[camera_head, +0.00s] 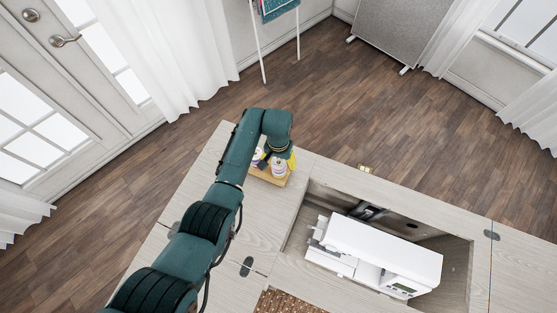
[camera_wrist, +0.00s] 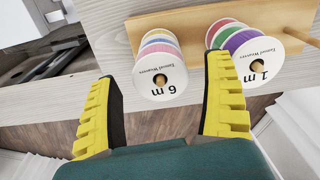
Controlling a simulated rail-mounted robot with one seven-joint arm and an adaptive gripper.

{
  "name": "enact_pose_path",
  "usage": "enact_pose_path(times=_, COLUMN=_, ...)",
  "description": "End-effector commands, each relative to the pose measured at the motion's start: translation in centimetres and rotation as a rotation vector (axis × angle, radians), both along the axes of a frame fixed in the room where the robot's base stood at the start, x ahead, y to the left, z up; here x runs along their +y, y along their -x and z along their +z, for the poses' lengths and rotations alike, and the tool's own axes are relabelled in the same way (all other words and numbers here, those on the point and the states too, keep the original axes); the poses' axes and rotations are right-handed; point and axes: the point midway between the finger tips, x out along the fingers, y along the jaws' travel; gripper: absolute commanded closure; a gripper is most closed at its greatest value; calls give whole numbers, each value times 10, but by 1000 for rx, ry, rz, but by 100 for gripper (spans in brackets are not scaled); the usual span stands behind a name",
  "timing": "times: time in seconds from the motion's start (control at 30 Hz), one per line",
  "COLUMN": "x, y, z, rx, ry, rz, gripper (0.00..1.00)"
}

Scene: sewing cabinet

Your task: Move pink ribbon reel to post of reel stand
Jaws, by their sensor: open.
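The wooden reel stand (camera_wrist: 136,37) lies across the upper wrist view. A left stack of reels (camera_wrist: 160,75) shows pale yellow, blue and pink bands and a white end disc marked "6 m". A pink band (camera_wrist: 160,49) shows in this stack. A right stack (camera_wrist: 258,66) has red, green and purple bands and a disc marked "1 m". A bare post (camera_wrist: 302,37) sticks out at the far right. My gripper (camera_wrist: 163,75) is open, its yellow fingers either side of the left stack's end and holding nothing. In the head view, my arm partly hides the stand (camera_head: 270,178).
The stand is on the pale wooden cabinet top (camera_head: 222,235). A white sewing machine (camera_head: 380,248) sits in the recessed opening to the right. A brown patterned piece (camera_head: 285,303) lies at the near edge. The top left of the opening is mostly clear.

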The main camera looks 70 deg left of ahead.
Motion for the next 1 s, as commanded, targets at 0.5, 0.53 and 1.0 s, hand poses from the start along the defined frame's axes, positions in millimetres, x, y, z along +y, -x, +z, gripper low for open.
enact_pose_path(times=0.5, x=0, y=0, z=106, rx=-2, ry=-3, rz=0, gripper=17)
enact_pose_path(times=0.53, x=0, y=0, z=110, rx=-2, ry=-2, rz=0, gripper=17)
enact_pose_path(times=1.0, x=-1, y=0, z=119, rx=-1, ry=-1, rz=0, gripper=17)
